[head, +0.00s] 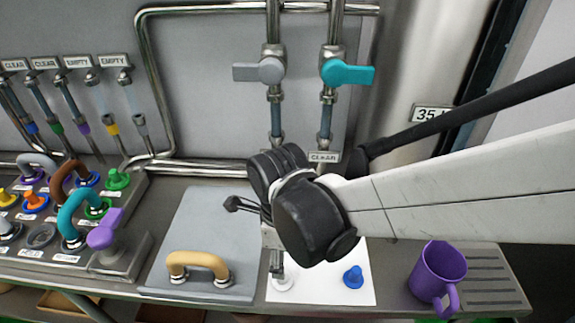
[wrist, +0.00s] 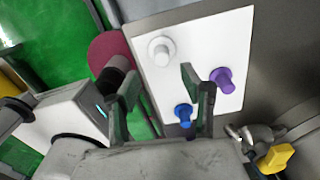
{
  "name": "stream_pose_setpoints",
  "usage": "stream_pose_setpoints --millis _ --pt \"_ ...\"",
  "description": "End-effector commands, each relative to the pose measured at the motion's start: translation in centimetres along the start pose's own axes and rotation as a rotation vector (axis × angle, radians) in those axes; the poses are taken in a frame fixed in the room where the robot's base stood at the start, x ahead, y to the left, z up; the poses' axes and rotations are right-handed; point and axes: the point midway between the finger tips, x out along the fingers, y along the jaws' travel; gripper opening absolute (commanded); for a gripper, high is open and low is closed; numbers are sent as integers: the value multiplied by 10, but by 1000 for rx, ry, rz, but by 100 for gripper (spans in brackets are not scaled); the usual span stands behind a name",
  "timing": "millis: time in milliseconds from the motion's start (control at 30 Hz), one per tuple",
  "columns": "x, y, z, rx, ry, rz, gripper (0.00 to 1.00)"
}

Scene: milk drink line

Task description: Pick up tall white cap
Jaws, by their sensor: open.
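The tall white cap (head: 283,281) stands on a white sheet (head: 325,288), near its left edge in the head view. In the wrist view the white cap (wrist: 160,50) has a round flange and a stem, and lies beyond the gap between my fingertips. My gripper (head: 277,264) is above the cap in the head view, partly hidden by my arm. In the wrist view my gripper (wrist: 160,71) is open, with nothing between its fingers.
A blue cap (head: 353,277) is on the sheet; a purple cap (wrist: 222,80) shows in the wrist view. A purple mug (head: 437,274) stands right. A grey board with a tan handle (head: 198,263) lies left, beside a rack of coloured caps and handles (head: 75,220).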

Motion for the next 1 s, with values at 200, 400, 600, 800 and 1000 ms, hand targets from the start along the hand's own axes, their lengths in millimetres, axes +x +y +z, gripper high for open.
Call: stream_pose_setpoints --millis 200,400,600,800,1000 --pt "18 0 0 0 0 0 42" --pt "30 -1 0 0 0 0 42" --pt "54 -3 0 -1 0 0 42" --pt "69 -3 0 -1 0 0 42" --pt "71 -3 -1 -1 0 0 42"
